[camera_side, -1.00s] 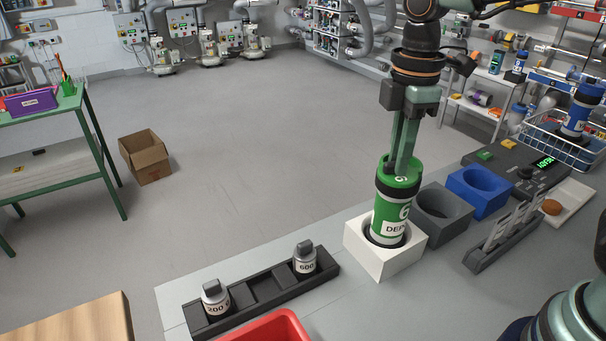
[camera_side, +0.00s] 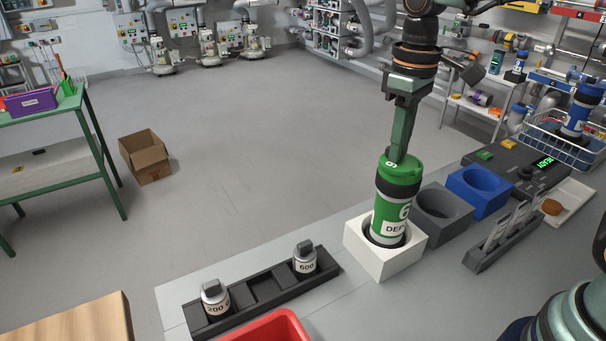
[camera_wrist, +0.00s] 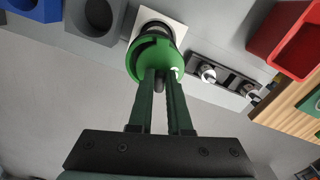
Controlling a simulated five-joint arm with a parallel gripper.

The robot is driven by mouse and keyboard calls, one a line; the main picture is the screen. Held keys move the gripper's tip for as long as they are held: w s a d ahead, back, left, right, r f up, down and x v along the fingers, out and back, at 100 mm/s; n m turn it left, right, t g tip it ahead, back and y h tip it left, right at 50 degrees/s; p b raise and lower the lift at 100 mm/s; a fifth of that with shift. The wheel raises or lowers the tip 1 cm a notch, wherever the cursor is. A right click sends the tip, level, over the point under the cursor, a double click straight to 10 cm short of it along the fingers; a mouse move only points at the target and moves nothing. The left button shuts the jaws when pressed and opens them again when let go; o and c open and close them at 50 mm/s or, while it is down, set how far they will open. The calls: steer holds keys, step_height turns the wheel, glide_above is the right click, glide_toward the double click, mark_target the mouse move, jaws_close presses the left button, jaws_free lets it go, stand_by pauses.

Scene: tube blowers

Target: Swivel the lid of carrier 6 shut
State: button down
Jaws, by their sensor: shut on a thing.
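Carrier 6 (camera_side: 391,215) is a green tube with black bands, upright in a white square holder (camera_side: 376,262). Its green lid (camera_side: 408,170) is on top; in the wrist view the lid (camera_wrist: 142,66) shows a dark curved gap toward its far side, so it does not look fully over the opening. My gripper (camera_side: 398,157) points down onto the lid. In the wrist view the fingers (camera_wrist: 160,78) are closed around a small dark peg on the lid. The fingertips partly hide the peg and the lid's near part.
A grey holder (camera_side: 443,232) and a blue holder (camera_side: 481,209) stand right of the white one. A dark rack (camera_side: 227,318) with two weights lies front left, beside a red bin (camera_side: 262,326). A slotted card stand (camera_side: 488,257) is at the right.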

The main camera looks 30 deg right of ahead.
steer(key=shift+w+d+m, duration=0.1)
steer(key=shift+d+m, duration=0.2)
steer(key=shift+m, duration=0.5)
steer(key=shift+w+d+m, duration=0.1)
steer(key=shift+d+m, duration=0.15)
steer(key=shift+m, duration=0.55)
steer(key=c, duration=0.8)
jaws_free()
steer(key=shift+s, duration=0.1)
steer(key=shift+c, duration=0.2)
step_height(320, 180, up, 12)
steer(key=shift+d, duration=0.1)
